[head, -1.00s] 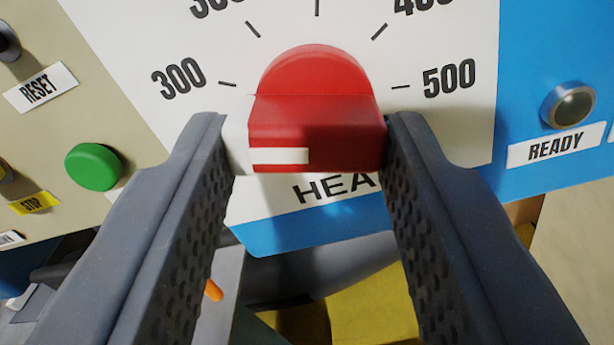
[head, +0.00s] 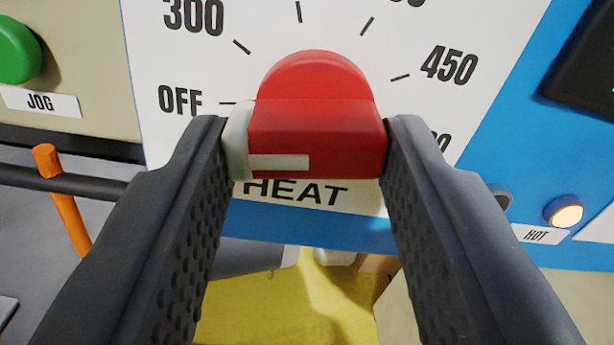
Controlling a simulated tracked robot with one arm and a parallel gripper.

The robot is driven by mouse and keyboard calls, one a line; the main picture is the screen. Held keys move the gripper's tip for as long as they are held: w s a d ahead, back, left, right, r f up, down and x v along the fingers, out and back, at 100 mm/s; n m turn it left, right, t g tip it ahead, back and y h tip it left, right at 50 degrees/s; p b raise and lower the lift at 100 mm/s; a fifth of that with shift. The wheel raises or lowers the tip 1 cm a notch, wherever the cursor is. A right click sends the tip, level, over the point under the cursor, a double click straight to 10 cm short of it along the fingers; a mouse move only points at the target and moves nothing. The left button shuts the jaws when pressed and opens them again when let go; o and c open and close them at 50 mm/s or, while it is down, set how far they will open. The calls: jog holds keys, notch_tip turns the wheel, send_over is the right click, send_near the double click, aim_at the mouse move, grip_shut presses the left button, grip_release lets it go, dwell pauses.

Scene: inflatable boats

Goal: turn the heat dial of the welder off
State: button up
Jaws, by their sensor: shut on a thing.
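The red heat dial (head: 316,140) fills the middle of the head view, in front of a white scale plate (head: 160,60) marked OFF, 300, 450 and HEAT. Its white pointer end (head: 237,148) faces left, close to the tick by OFF (head: 180,100) and a little below it in the picture. Whether it lines up exactly I cannot tell. My gripper (head: 308,142) is shut on the dial, one finger on each side. The left finger touches the white end, and the fingers hide parts of the scale.
A lit HOT lamp (head: 565,212) is on the blue panel (head: 525,120) at right. A green JOG button (head: 18,50) is at upper left. An orange handle (head: 60,200) on a dark bar stands at left. Yellow material (head: 280,305) lies below.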

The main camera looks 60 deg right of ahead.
jog(key=shift+r, duration=0.2)
jog(key=o, duration=1)
jog(key=shift+d, duration=0.1)
jog(key=shift+c, duration=0.2)
jog(key=shift+o, duration=0.2)
jog(key=shift+f, duration=0.1)
jog(key=shift+f, duration=0.1)
jog(key=b+v, duration=0.5)
jog(key=v, duration=0.8)
jog(key=shift+s+a, duration=0.2)
jog(key=shift+a, duration=0.1)
